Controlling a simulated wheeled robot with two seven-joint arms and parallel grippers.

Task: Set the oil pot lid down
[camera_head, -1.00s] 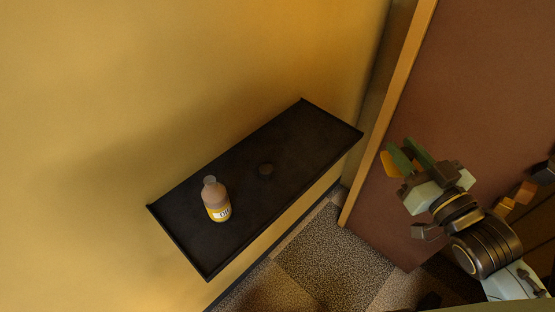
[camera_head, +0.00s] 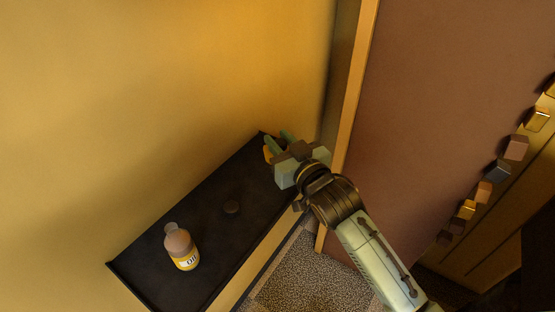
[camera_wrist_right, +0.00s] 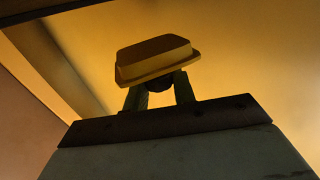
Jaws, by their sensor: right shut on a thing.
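The oil pot lid is a yellow, roughly rectangular piece with a stepped rim. In the right wrist view the lid (camera_wrist_right: 155,58) sits at the tips of my right gripper (camera_wrist_right: 159,88), whose two fingers are shut on its dark knob. In the head view my right gripper (camera_head: 280,143) is over the far right end of the dark shelf (camera_head: 215,250). Only an orange edge of the lid (camera_head: 268,155) shows beside the fingers there. I cannot tell how high the lid is above the shelf. My left gripper is not in view.
The yellow wall (camera_head: 130,100) is behind the shelf, and a brown door-like panel (camera_head: 450,100) stands at the right.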

